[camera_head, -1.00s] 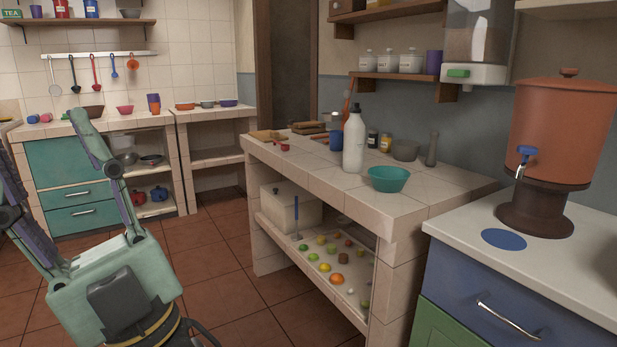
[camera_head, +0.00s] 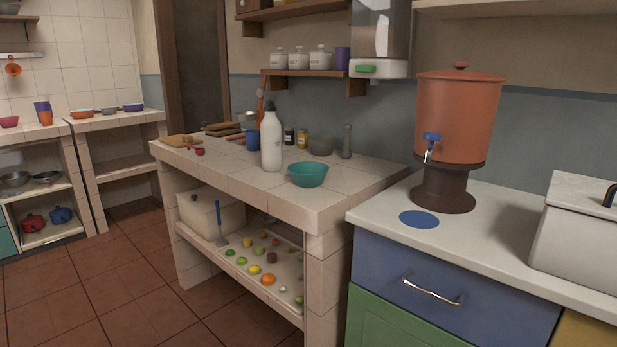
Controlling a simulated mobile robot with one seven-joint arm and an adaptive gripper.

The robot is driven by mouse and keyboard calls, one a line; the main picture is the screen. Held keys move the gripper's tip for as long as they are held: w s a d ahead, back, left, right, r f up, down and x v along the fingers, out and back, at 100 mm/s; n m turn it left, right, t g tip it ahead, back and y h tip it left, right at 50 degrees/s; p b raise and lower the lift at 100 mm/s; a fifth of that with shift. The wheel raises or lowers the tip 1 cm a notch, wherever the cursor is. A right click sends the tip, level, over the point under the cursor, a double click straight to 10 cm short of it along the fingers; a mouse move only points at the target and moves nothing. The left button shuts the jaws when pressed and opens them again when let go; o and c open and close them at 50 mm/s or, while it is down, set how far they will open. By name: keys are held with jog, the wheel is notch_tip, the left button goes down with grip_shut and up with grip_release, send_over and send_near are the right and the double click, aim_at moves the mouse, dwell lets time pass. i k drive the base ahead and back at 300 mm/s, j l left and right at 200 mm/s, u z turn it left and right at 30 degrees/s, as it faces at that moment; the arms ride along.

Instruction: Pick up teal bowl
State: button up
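The teal bowl (camera_head: 308,175) sits upright on the tiled counter (camera_head: 240,184), near its right front part. It looks empty, and nothing touches it. A white bottle (camera_head: 271,142) stands just to its left and a little behind. My gripper is outside the present view, so its state and its distance from the bowl do not show.
Behind the bowl stand a grey bowl (camera_head: 321,144), a pestle (camera_head: 347,142), small jars (camera_head: 302,139) and a blue cup (camera_head: 253,140). A clay water dispenser (camera_head: 458,120) stands on the white worktop (camera_head: 480,213) to the right. Open tiled floor (camera_head: 130,290) lies at left.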

aim_at(308, 176)
jog(key=j+z, duration=0.1)
jog(key=z, duration=0.45)
jog(key=i+j+z, duration=0.25)
jog(key=j+z, duration=0.2)
jog(key=j, duration=0.25)
jog(key=j+z, duration=0.25)
jog(key=j, duration=0.15)
jog(key=i+j, duration=0.1)
jog(key=j, duration=0.7)
jog(key=i+j+z, duration=0.1)
jog(key=j, duration=0.65)
jog(key=i+j, duration=0.1)
jog(key=j, duration=0.7)
jog(key=z, duration=0.05)
